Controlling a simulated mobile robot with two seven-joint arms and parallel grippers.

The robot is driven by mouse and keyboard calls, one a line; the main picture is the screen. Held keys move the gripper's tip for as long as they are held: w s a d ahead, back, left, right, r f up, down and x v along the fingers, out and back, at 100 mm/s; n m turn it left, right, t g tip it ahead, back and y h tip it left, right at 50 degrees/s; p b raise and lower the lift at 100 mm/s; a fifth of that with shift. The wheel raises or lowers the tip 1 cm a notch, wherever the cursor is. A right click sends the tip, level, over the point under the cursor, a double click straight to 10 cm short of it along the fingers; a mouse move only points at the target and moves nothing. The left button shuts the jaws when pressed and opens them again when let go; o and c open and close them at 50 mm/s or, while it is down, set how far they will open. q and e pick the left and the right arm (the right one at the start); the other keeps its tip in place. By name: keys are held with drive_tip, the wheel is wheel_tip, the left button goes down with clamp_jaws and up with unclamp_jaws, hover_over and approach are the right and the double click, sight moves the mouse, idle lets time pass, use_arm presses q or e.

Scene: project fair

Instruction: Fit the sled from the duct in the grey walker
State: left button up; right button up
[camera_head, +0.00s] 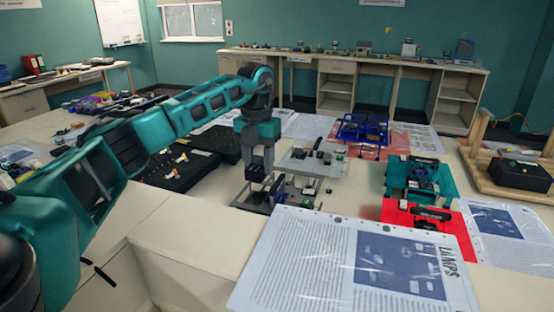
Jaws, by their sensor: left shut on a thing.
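My left gripper (257,178) points down at the left end of a dark grey board (240,201) that carries several small parts. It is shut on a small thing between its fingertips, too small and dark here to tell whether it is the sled. A lighter grey plate (292,167) with parts on it lies just behind. I cannot tell which of these two grey pieces is the grey walker. I cannot make out the duct for certain. My right gripper is not in view.
A teal board (443,187) and a red board (462,233) with parts lie to the right. A blue open tray (345,133) stands behind. Black trays (174,181) lie left of the gripper. A printed sheet (290,262) covers the front. A wooden stand (497,178) is far right.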

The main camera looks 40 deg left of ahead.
use_arm(q)
drive_tip(key=shift+s+a+f+n, duration=0.1)
drive_tip(key=shift+a+n, duration=0.05)
drive_tip(key=shift+a, duration=0.2)
drive_tip(key=shift+s+a+f+n, duration=0.1)
drive_tip(key=shift+a+n, duration=0.05)
drive_tip(key=shift+a, duration=0.2)
drive_tip(key=shift+f, duration=1)
wheel_tip(320, 180, down, 4)
drive_tip(key=b, duration=0.3)
drive_tip(key=shift+r, duration=0.25)
drive_tip(key=shift+f+b, duration=0.3)
drive_tip(key=shift+f, duration=0.25)
drive_tip(key=shift+d+f, duration=0.1)
drive_tip(key=shift+f, duration=0.05)
